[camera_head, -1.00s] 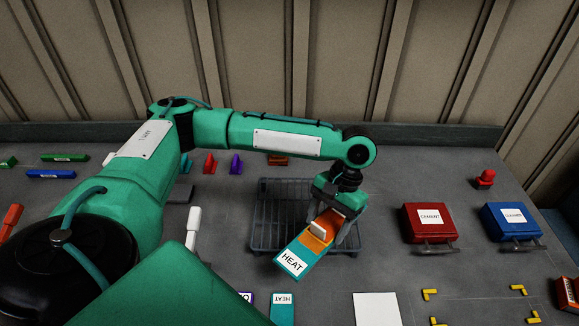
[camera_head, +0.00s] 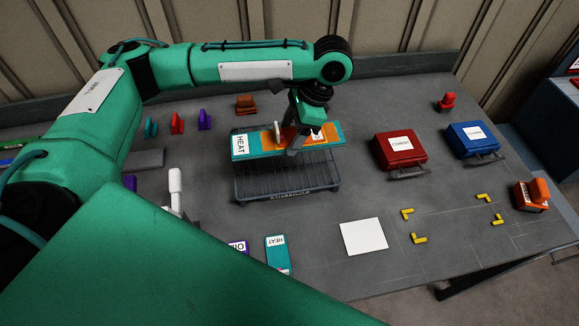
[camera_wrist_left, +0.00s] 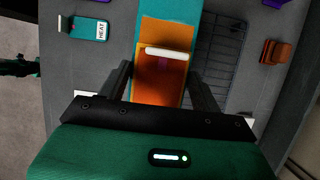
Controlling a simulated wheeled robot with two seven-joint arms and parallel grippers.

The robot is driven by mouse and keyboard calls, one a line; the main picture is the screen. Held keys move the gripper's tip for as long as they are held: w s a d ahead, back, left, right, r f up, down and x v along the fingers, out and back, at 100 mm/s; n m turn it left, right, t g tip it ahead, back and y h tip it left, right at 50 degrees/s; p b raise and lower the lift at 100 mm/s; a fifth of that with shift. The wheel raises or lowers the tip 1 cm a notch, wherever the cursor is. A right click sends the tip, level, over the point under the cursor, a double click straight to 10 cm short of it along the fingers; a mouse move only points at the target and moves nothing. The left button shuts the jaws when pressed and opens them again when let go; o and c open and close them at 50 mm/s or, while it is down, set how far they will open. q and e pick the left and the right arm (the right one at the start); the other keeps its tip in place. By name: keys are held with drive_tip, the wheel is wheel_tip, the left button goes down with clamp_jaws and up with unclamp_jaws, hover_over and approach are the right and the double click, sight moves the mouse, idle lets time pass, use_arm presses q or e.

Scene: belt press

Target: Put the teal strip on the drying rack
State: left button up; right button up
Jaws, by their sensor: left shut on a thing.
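The teal strip (camera_head: 331,135) has a white HEAT label at its left end and orange patches along its middle. My left gripper (camera_head: 301,142) is shut on it from above, with a finger at each long side. The strip runs left to right over the back part of the drying rack (camera_head: 287,180), a dark wire tray; I cannot tell whether it touches the wires. In the left wrist view the strip (camera_wrist_left: 168,10) runs between the fingers (camera_wrist_left: 158,90), with a white bar across its orange part, and the rack (camera_wrist_left: 222,45) shows to its right.
Another teal HEAT piece (camera_head: 277,252) lies flat at the front, near a white square (camera_head: 363,237). Red (camera_head: 400,150) and blue (camera_head: 473,139) boxes with handles stand to the right. A brown block (camera_head: 246,103) sits behind the rack. A white-handled tool (camera_head: 175,190) is left of it.

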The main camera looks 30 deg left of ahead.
use_arm(q)
hover_over(286, 179)
drive_tip(key=d, duration=0.1)
drive_tip(key=f, duration=0.9)
drive_tip(key=shift+w+d+f, duration=0.15)
drive_tip(key=shift+w+f, duration=0.15)
drive_tip(key=shift+w, duration=0.05)
drive_tip(key=shift+f, duration=2.95)
use_arm(e)
drive_tip(key=shift+s+a+r, duration=0.1)
drive_tip(key=shift+r, duration=0.05)
use_arm(q)
drive_tip(key=o, duration=1.2)
drive_tip(key=shift+f, duration=0.1)
drive_tip(key=shift+c, duration=0.2)
drive_tip(key=shift+o, duration=0.2)
use_arm(e)
drive_tip(key=shift+a, duration=0.2)
drive_tip(key=shift+a, duration=0.1)
